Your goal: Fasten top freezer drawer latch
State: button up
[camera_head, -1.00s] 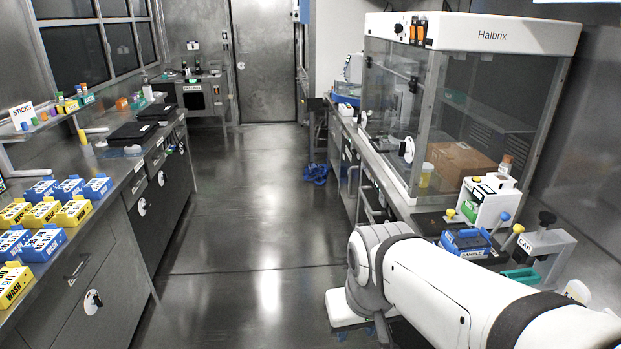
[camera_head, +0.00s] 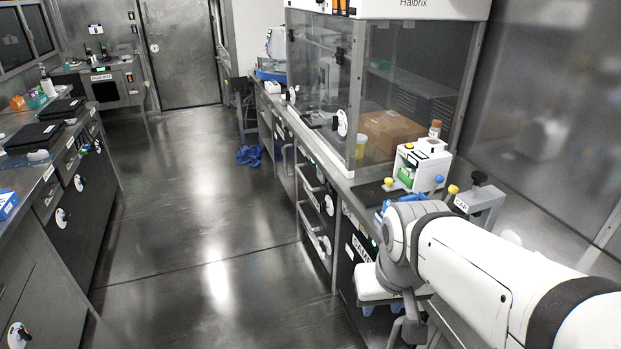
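A stack of dark drawers with bar handles is set under the right bench, and I cannot read which is the freezer. The upper drawer (camera_head: 312,187) has a round black-and-white latch (camera_head: 328,205) at its right end. The lower drawer (camera_head: 311,230) has a similar latch (camera_head: 325,244). Whether either latch is fastened is too small to tell. My arm reaches in from the lower right. My gripper (camera_head: 372,309) seems to be the white block with blue tips below the arm, right of the drawers and apart from them; its opening is not clear.
A glass-walled hood (camera_head: 390,90) stands on the right bench (camera_head: 362,188), with a white device (camera_head: 420,165) beside it. A left bench (camera_head: 22,180) has closed cabinets. Blue cloth-like items (camera_head: 249,155) lie on the floor by the right bench. The floor aisle (camera_head: 205,220) between is clear.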

aim_at(325, 206)
jog(key=u, duration=0.65)
jog(key=i, duration=2.15)
jog(key=z, duration=0.8)
